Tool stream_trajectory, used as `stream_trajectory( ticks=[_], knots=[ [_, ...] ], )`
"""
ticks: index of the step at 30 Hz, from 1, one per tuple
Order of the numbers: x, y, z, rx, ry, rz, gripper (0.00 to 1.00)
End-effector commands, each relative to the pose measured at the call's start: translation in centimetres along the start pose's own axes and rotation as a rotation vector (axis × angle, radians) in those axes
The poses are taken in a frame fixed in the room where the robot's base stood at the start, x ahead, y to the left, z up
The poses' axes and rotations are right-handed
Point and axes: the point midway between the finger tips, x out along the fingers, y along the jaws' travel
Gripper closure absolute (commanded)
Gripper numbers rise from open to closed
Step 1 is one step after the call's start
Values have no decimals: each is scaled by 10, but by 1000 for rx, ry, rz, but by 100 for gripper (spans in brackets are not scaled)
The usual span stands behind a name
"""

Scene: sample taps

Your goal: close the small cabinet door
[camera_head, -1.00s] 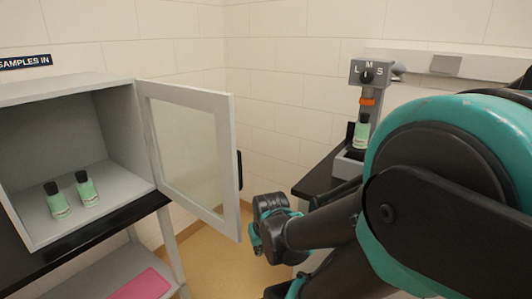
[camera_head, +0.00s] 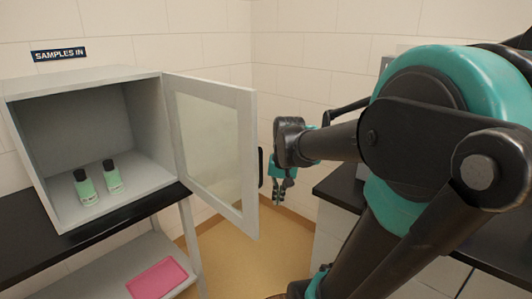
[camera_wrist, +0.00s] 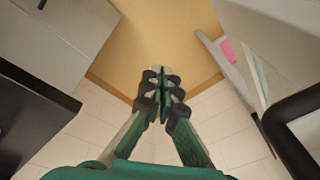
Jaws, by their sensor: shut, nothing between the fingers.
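The small cabinet (camera_head: 90,75) stands on a black-topped table at the left, with its front open. Its door (camera_head: 215,150), a grey frame with a clear pane, is hinged on the cabinet's right side and stands swung wide open. A black handle (camera_head: 260,167) sits on the door's outer face near its free edge; a black bar at the right of the wrist view (camera_wrist: 290,130) looks like this handle. My gripper (camera_head: 279,200) points down just right of the handle, apart from the door. In the wrist view its fingers (camera_wrist: 158,75) are together and empty.
Two green bottles with black caps (camera_head: 98,182) stand inside the cabinet. A pink item (camera_head: 157,278) lies on the lower shelf. A black counter (camera_head: 345,184) is at the right, close to my arm. Floor shows between the table and counter.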

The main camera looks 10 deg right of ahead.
Motion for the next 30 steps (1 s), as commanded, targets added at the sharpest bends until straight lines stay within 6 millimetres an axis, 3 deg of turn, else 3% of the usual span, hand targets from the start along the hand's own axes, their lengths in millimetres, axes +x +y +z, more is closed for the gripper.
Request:
stream_trajectory(
  ticks=[6, 12, 16, 19, 22, 26, 30],
  knots=[
    [-97, -18, -51, 207, -142, 13, 100],
    [-191, -28, -73, 387, -272, 43, 100],
    [-232, -31, -77, 461, -326, 61, 100],
    [-249, -32, -77, 491, -348, 70, 100],
    [-252, -33, -76, 503, -356, 74, 100],
    [-241, -33, -72, 503, -357, 74, 100],
    [-218, -34, -63, 501, -356, 73, 100]
  ],
)
